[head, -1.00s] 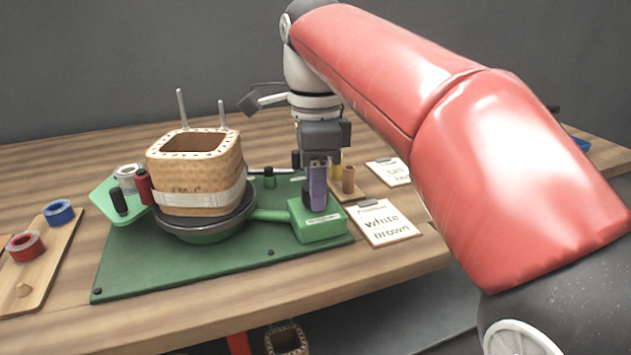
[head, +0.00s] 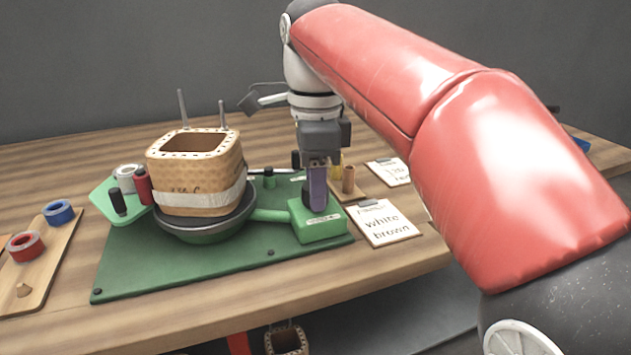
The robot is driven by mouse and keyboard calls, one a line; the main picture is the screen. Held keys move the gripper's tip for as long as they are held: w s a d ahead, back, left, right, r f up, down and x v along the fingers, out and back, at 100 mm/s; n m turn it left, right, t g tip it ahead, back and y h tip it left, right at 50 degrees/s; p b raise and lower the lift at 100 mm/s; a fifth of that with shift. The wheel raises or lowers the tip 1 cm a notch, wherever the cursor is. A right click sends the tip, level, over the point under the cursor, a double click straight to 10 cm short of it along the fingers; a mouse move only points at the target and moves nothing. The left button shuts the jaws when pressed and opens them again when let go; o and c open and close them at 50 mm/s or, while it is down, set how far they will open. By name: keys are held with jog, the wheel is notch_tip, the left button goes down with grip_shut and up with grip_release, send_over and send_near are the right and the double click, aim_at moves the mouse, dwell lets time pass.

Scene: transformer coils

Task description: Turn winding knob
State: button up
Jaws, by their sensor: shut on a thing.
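My gripper (head: 318,185) points straight down above the green box (head: 320,228) at the right end of the winding stand. Its fingers are shut on the winding knob, which is mostly hidden by the fingers on top of that box. A green arm joins the box to a dark round turntable (head: 205,232). A tan square coil (head: 197,175) with a white band stands upright on the turntable. The stand rests on a green base plate (head: 150,280).
A wooden board with red and blue tape rolls (head: 59,212) lies at far left. A clipboard (head: 387,222) reading "white brown" lies right of the box, with a second card (head: 390,171) behind. A small brown cylinder (head: 348,180) stands nearby.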

dwell(0.4)
jog(key=o, duration=1)
